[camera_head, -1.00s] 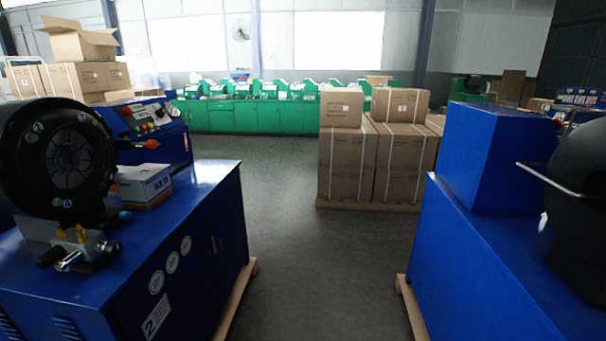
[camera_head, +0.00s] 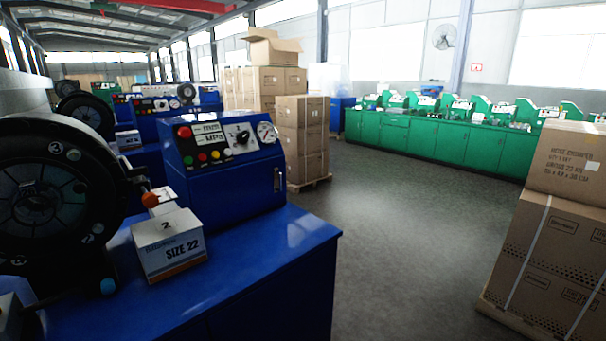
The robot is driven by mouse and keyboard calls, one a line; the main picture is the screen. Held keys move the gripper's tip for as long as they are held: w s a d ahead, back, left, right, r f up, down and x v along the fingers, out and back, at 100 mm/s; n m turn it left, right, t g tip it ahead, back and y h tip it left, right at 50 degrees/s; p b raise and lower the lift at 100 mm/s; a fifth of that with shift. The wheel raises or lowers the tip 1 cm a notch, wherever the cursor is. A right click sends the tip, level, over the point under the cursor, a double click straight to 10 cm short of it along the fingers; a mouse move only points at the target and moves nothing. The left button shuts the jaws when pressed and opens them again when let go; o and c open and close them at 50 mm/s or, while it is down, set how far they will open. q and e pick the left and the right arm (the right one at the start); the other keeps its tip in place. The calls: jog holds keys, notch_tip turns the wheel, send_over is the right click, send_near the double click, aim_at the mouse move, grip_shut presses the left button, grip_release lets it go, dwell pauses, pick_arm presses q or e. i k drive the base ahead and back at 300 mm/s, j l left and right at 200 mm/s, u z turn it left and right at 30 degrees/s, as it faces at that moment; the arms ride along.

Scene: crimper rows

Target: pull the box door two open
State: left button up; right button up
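A blue machine cabinet (camera_head: 270,262) stands close at the lower left. A round black crimper head (camera_head: 45,205) sits on it at the left edge. Behind it on the cabinet is a blue control box (camera_head: 205,180) with buttons, a dial and a gauge; a small dark handle (camera_head: 277,179) shows on its right face. A white box (camera_head: 168,245) marked "2" and "SIZE 22" lies on the cabinet top. I cannot tell which door is door two; no open door shows. Neither of my grippers is in view.
Strapped cartons (camera_head: 552,245) on a pallet stand close at the right. A smaller carton stack (camera_head: 302,140) and a taller one (camera_head: 255,92) stand behind the machine. Green cabinets (camera_head: 440,142) line the far wall. The grey floor (camera_head: 400,240) between is clear.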

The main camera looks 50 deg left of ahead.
aim_at(222, 198)
jog(key=i+l+u, duration=0.2)
jog(key=i+u, duration=0.3)
jog(key=i+l+u, duration=0.35)
jog(key=u, duration=0.15)
jog(key=i+l+u, duration=0.5)
jog(key=k+l, duration=0.05)
jog(key=k, duration=0.05)
